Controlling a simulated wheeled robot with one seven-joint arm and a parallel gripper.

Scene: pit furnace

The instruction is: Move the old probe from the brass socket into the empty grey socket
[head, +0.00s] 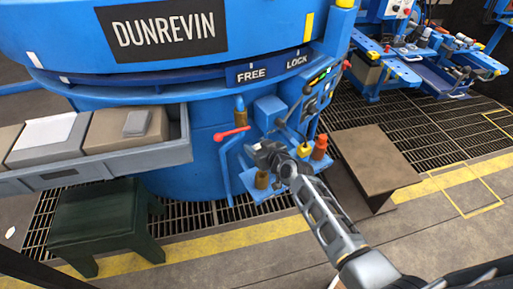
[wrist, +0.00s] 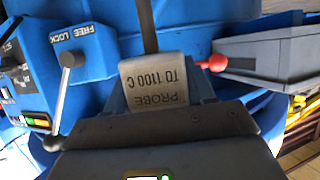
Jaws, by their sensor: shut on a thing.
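My gripper (head: 268,157) is shut, with its dark jaws over the small blue shelf on the front of the furnace. By its place, the thing in the jaws is the old probe. It is mostly hidden by the jaws, and I cannot tell how far it sits in a socket. The brass socket (head: 262,180) shows just below the jaws. I cannot make out the grey socket. In the wrist view, a pale plate (wrist: 158,83) reading "PROBE TO 1100 C" appears upside down beyond my gripper's dark body.
An orange-red fitting (head: 320,147) stands right of my gripper. A red-knobbed handle (head: 232,133) is to the left. The control panel with its lever (wrist: 65,85) stands close by. A grey tray (head: 95,172), a green stool (head: 100,220) and a brown table (head: 375,160) flank the area.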

